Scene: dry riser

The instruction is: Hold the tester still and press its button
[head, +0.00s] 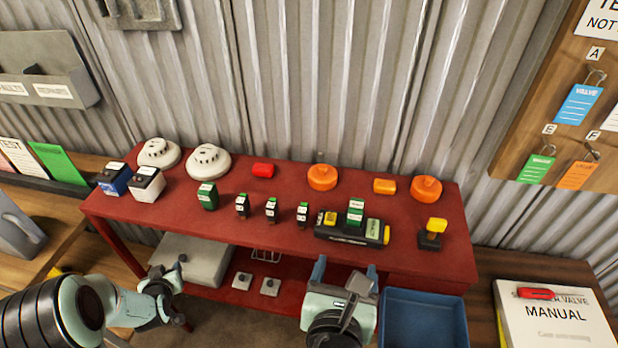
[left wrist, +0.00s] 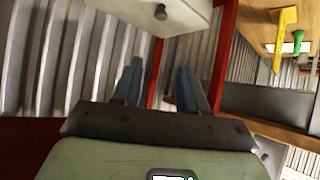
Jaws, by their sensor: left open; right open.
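The tester (head: 345,235) appears to be the long black device on the red table. It has a yellow part at its left, a pale green panel, a yellow end at its right and a green-and-white block (head: 355,211) standing on it. I cannot tell which part is its button. My left gripper (head: 172,277) is open and empty, below the table's front edge at the left; its fingers also show in the left wrist view (left wrist: 160,88). My right gripper (head: 342,284) is open in front of the table, below the tester and apart from it.
The red table (head: 280,190) also carries white detectors (head: 208,161), orange domes (head: 322,177), small green and black blocks (head: 208,195) and a yellow-topped black piece (head: 432,233). A blue bin (head: 464,318) stands at right front. A manual (head: 553,318) lies farther right. A corrugated wall is behind.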

